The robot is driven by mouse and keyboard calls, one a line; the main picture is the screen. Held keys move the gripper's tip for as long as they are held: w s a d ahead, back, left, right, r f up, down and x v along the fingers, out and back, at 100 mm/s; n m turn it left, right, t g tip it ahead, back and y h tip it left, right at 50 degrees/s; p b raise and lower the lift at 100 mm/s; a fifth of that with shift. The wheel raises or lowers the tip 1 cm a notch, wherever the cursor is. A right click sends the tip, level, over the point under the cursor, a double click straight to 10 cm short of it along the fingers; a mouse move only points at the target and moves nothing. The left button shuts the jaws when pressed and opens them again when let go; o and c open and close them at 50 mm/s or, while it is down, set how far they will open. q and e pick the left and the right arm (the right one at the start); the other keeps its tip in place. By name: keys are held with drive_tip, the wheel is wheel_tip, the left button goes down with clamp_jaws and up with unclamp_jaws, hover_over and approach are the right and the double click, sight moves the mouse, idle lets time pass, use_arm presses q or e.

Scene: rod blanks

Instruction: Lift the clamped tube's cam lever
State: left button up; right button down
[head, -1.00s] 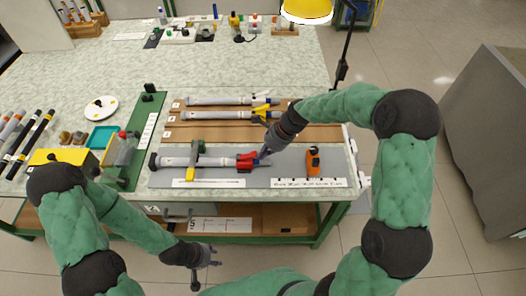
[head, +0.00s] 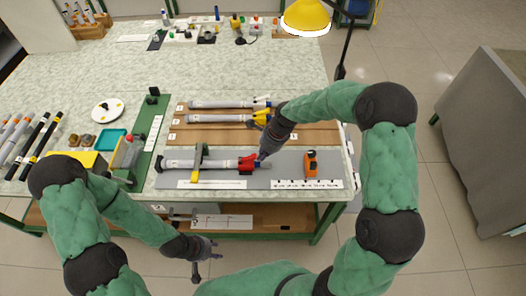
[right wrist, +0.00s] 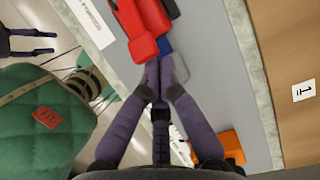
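The clamped tube (head: 190,165) is pale with a dark left end. It lies on a grey mat under a green and yellow clamp (head: 199,165). Red parts (head: 248,165) sit near its right end, with a small blue part beside them; they also show in the right wrist view (right wrist: 146,20). My right gripper (right wrist: 159,68) has its fingertips together at the blue part (right wrist: 166,45), above the tube's right end. I cannot see anything held between the tips; which part is the cam lever is unclear. My left gripper (head: 218,249) is open and empty, in front of the table.
An orange block (head: 311,163) stands on the mat to the right. Two more tubes (head: 215,119) lie on brown strips behind. A yellow box (head: 85,160), a teal tray (head: 111,139) and black rods are at left.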

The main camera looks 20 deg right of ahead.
sight(254, 155)
drive_tip(key=shift+w+a+r+g+h+p, duration=0.15)
drive_tip(key=shift+r+h+p, duration=0.25)
drive_tip(key=shift+p, duration=0.4)
drive_tip(key=shift+s+a+r+g+h+p, duration=0.15)
drive_tip(key=shift+a+r+h+p, duration=0.2)
drive_tip(key=shift+p, duration=0.4)
drive_tip(key=shift+w+a+r+h+p, duration=0.2)
drive_tip(key=shift+r+h+p, duration=0.15)
drive_tip(key=shift+h, duration=0.2)
drive_tip(key=shift+a+r+h, duration=0.1)
drive_tip(key=shift+a+h, duration=0.05)
drive_tip(key=shift+h, duration=0.15)
drive_tip(key=shift+w+a+r, duration=0.25)
drive_tip(key=shift+a+r, duration=0.3)
drive_tip(key=shift+a, duration=0.05)
drive_tip(key=shift+w+a+r+b, duration=0.2)
drive_tip(key=shift+a+r+b, duration=0.3)
drive_tip(key=shift+a, duration=0.3)
drive_tip(key=shift+r, duration=0.1)
drive_tip(key=shift+d+r+p, duration=0.1)
drive_tip(key=shift+r+p, duration=0.3)
drive_tip(key=shift+r, duration=0.3)
